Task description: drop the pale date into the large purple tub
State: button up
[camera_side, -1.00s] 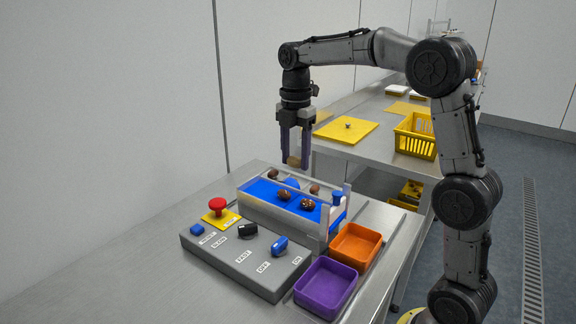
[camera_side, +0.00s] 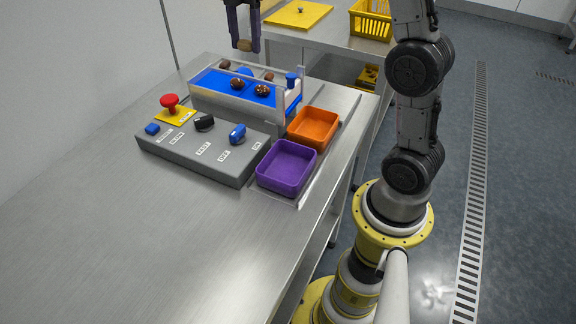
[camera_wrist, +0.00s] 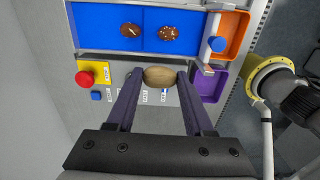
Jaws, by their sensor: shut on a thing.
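The pale date (camera_side: 245,45) is a tan oval held between the fingertips of my gripper (camera_side: 244,42). It also shows in the wrist view (camera_wrist: 159,77), with a purple finger at each end. My gripper is shut on it, above the far side of the blue sorting belt (camera_side: 209,80) and clear of it. The purple tub (camera_side: 287,168) stands at the front right of the belt and looks empty. In the wrist view the tub (camera_wrist: 210,84) is to the right of the date, partly hidden.
An orange tub (camera_side: 313,127) sits just behind the purple one. Several brown dates, one of them here (camera_side: 262,90), lie on the railed belt. A grey control box (camera_side: 200,153) with knobs and a red button (camera_side: 169,102) stands in front. The near table is clear.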

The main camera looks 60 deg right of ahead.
jog(key=s+a+f, duration=0.5)
jog(key=s, duration=0.1)
send_over(290, 168)
notch_tip(290, 168, down, 7)
jog(key=shift+f, duration=2.55)
jog(key=o, duration=1)
